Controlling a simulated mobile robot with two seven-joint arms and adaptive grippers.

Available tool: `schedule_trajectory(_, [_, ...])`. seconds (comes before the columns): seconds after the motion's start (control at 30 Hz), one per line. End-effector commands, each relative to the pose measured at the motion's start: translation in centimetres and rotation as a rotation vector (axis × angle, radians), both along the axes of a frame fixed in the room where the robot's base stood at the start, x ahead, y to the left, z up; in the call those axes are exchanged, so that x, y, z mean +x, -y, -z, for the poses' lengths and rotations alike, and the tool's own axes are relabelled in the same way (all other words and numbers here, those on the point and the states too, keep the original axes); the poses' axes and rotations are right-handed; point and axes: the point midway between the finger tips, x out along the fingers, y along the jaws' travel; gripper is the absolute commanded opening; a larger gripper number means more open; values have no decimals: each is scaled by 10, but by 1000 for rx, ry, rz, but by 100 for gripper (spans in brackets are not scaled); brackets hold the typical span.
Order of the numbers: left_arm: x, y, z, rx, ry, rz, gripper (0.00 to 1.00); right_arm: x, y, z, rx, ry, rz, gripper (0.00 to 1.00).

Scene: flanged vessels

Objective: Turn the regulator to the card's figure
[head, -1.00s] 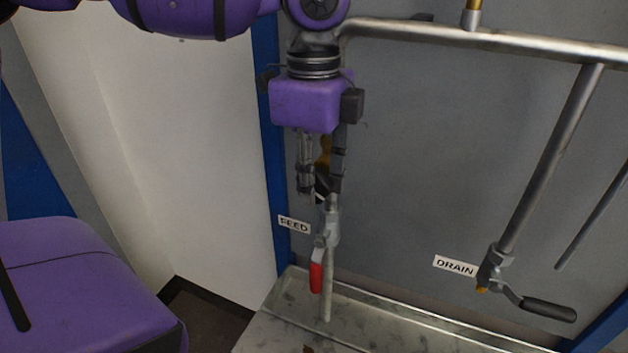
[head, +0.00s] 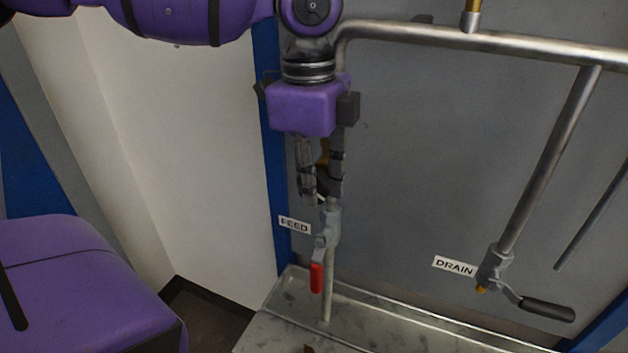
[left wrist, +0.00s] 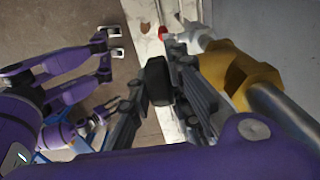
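The regulator's brass body (left wrist: 245,75) sits on a steel pipe at the right of the left wrist view. A small brass part (head: 323,158) shows behind the fingers in the head view. A black knob (left wrist: 158,82) lies between the fingers of my left gripper (left wrist: 160,98). In the head view this gripper (head: 321,190) points down in front of the FEED pipe. Its fingers straddle the knob; whether both press on it cannot be told. The regulator's scale is hidden. No card with a figure is visible.
Below the gripper hangs a valve with a red handle (head: 316,277), beside the FEED label (head: 294,225). A DRAIN label (head: 454,266) and a black-handled valve (head: 546,309) are to the right. A steel pipe (head: 420,37) crosses above. A tray (head: 285,298) lies underneath.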

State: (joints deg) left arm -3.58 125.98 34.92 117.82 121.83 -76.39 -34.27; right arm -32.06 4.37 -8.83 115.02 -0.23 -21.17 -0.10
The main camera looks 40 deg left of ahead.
Motion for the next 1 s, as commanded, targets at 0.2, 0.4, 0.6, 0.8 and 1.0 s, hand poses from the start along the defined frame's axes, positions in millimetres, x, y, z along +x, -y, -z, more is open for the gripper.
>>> schedule_trajectory(0.2, [0, 0, 0, -1, 1, 0, 26, -3, 0, 1, -1, -5, 1, 37])
schedule_trajectory(0.4, [1, 0, -3, 0, 3, 0, 26, -7, 1, 3, -3, -14, 1, 37])
schedule_trajectory(0.6, [1, 0, -30, -2, 7, 0, 26, -5, 1, 2, -2, -10, 0, 37])
schedule_trajectory(0.8, [1, -2, -74, -1, 8, 0, 26, -4, 1, 2, -1, -8, 1, 37])
schedule_trajectory(1.0, [0, -4, -107, 1, 4, 0, 26, -4, 0, 2, -1, -7, 1, 37])
